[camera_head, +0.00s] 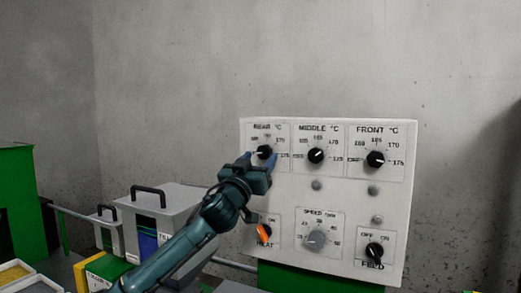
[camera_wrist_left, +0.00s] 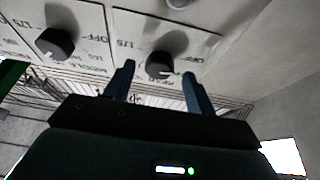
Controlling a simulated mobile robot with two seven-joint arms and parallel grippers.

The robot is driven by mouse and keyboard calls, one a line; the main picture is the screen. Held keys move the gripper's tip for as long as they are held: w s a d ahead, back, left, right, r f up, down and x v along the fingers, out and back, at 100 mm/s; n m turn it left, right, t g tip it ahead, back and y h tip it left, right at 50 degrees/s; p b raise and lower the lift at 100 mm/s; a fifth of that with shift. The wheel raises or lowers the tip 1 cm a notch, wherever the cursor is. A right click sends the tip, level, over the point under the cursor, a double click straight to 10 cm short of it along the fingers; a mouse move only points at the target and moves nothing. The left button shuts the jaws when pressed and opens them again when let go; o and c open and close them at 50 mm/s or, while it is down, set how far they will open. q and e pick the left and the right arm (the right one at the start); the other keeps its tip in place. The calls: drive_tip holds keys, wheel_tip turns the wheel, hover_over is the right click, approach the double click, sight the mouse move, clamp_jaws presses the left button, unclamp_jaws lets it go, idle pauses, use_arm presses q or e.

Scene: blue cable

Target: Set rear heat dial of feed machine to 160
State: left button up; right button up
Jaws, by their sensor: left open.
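The rear heat dial (camera_head: 264,152) is a black knob under the "REAR °C" label at the upper left of the white panel. Its white pointer mark points left, below the printed numbers. My left gripper (camera_head: 260,159) is at this dial, with its blue fingers open on either side of the knob's lower part. In the left wrist view the rear dial (camera_wrist_left: 160,64) lies between the two spread fingertips of my left gripper (camera_wrist_left: 158,72), with gaps on both sides. Contact is not visible. Part of its scale is hidden by the gripper. My right gripper is not in view.
The middle dial (camera_head: 316,156) and front dial (camera_head: 376,159) sit to the right. Below are an orange heat switch (camera_head: 264,231), a grey speed dial (camera_head: 316,239) and a black feed switch (camera_head: 374,250). Grey lidded bins (camera_head: 160,212) stand left of the panel.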

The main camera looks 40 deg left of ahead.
use_arm(q)
drive_tip(key=shift+x, duration=0.8)
drive_tip(key=shift+c, duration=0.2)
drive_tip(key=c, duration=0.9)
